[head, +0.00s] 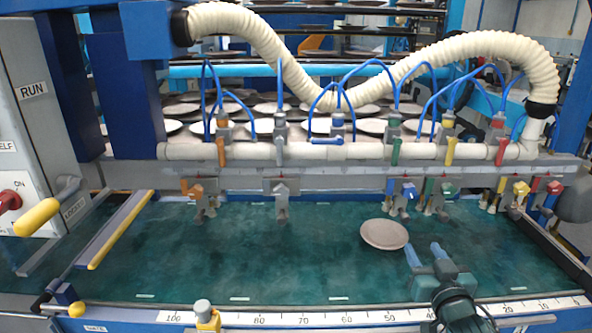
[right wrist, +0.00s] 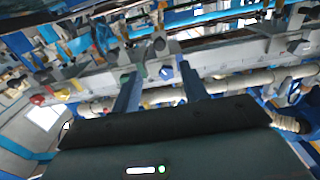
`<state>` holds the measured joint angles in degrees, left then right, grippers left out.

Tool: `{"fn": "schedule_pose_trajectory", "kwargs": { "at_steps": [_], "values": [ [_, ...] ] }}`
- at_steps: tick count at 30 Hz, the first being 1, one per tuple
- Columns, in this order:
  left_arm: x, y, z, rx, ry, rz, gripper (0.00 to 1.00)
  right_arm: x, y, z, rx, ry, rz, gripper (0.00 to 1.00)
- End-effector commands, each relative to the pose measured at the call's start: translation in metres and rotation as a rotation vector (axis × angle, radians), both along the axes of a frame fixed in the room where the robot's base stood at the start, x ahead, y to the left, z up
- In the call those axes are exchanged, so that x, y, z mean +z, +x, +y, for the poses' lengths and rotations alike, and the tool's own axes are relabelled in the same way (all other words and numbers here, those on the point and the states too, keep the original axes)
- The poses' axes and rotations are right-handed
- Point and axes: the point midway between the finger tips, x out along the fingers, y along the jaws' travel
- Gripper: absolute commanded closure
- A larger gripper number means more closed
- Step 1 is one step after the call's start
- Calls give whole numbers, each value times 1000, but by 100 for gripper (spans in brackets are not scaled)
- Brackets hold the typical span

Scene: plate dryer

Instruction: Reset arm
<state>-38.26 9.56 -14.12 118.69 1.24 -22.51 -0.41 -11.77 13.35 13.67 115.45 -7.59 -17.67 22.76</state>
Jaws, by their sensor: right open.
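My right gripper (head: 426,252) comes in from the bottom right of the head view. Its two blue fingers are apart and nothing is between them. In the right wrist view the open fingers (right wrist: 158,84) point toward the machine's pipe and coloured clamps. A round grey-beige plate (head: 384,234) lies flat on the green belt (head: 250,250), just left of and beyond the right fingertips, and seems apart from them. My left gripper is not in either view.
A white pipe (head: 350,151) with coloured valves and hanging clamps (head: 282,193) spans the belt's far side. A numbered ruler strip (head: 290,317) runs along the front edge. The belt's middle is free.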

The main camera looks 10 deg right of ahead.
Motion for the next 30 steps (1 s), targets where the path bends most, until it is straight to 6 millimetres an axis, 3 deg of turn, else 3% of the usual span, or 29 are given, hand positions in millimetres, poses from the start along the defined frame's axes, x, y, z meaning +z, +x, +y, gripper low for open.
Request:
{"fn": "schedule_pose_trajectory", "kwargs": {
  "at_steps": [4,8,12,18,23,30],
  "values": [
    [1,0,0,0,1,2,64,-25,-8,21,42,-3,65,56],
    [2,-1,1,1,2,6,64,-77,-33,73,143,-8,208,56],
    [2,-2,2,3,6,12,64,-136,-82,141,284,-5,380,56],
    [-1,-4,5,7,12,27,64,-183,-151,216,447,13,548,56],
    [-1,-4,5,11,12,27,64,-195,-178,242,506,23,599,56],
    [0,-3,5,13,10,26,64,-196,-181,246,515,23,607,56]
  ]
}}
